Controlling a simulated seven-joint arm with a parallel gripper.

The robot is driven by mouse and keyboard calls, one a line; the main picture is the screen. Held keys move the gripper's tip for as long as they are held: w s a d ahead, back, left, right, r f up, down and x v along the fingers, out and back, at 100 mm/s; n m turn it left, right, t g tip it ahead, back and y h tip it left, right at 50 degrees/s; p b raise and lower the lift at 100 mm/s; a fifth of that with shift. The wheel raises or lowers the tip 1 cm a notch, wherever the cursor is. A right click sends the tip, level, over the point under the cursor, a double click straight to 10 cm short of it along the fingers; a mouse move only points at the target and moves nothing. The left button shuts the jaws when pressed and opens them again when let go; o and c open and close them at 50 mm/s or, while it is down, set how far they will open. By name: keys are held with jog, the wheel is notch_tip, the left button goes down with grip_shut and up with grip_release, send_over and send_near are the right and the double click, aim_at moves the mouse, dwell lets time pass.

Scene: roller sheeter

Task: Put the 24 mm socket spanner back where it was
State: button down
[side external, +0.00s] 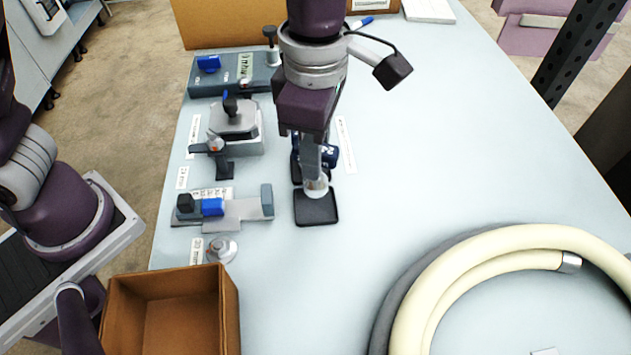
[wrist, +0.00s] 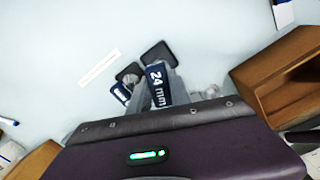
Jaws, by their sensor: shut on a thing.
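The spanner with the blue "24 mm" label (wrist: 158,86) is held upright or nearly so in my gripper (side external: 314,176), label facing the wrist camera. My gripper is shut on it and points down over a square black pad (side external: 317,210), also in the wrist view (wrist: 158,52). A pale round end shows at the pad's back edge; I cannot tell whether it touches. A second blue-labelled piece (wrist: 121,93) stands beside it at a second dark pad (wrist: 130,72). In the side view my gripper partly hides both blue pieces.
Left of the pads are a grey fixture with a blue block (side external: 212,207), a clamp fixture (side external: 235,130) and a round metal piece (side external: 222,249). An open brown box (side external: 172,310) stands at front left. A cream hose coil (side external: 480,250) lies at right. The table between is clear.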

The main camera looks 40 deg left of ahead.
notch_tip(320, 180, down, 5)
jog(key=shift+f, duration=0.1)
jog(key=c, duration=1.2)
grip_release()
